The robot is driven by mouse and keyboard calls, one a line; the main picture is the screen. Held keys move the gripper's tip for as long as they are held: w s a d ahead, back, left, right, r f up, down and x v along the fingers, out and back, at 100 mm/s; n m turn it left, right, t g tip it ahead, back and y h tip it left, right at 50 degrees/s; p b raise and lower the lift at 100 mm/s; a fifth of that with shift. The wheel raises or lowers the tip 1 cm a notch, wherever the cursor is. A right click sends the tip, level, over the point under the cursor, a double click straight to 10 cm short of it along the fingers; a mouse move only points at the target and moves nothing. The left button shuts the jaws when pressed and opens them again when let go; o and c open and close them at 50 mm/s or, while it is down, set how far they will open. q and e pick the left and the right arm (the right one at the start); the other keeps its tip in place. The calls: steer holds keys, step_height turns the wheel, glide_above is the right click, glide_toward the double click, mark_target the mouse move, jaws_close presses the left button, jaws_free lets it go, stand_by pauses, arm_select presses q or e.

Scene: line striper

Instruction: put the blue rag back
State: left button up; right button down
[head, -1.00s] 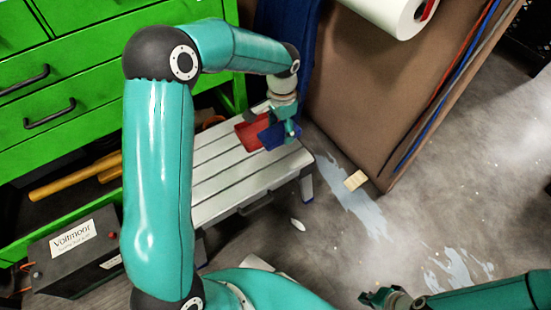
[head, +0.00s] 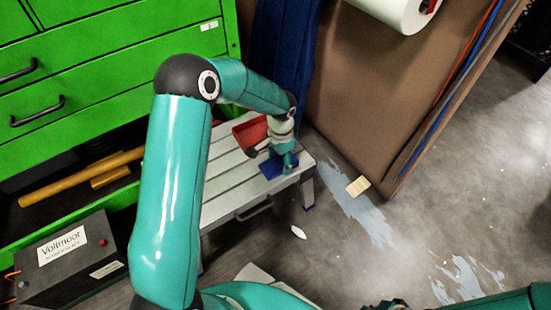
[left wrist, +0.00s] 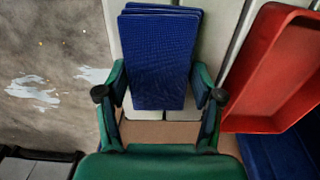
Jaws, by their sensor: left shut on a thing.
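The blue rag (head: 272,168) is a flat folded stack at the front right end of the grey slatted bench (head: 231,189). My left gripper (head: 287,164) points down over it and is shut on it. In the left wrist view the rag (left wrist: 158,55) sits between the two fingers, over the pale slats. I cannot tell whether it touches the bench. A red tray (head: 250,133) lies just behind it on the bench and is apart from it. My right gripper (head: 388,304) shows only partly at the bottom edge, and its jaws are unclear.
Green drawers (head: 120,65) and a dark Voltmoor box (head: 72,262) stand at left. A blue cloth (head: 285,50) hangs behind the bench. A brown panel (head: 365,95) with a white roll (head: 398,12) stands at right. A wooden block (head: 357,186) lies on the floor.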

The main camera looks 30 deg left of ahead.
arm_select(q)
steer(key=shift+r, duration=0.1)
steer(key=o, duration=1)
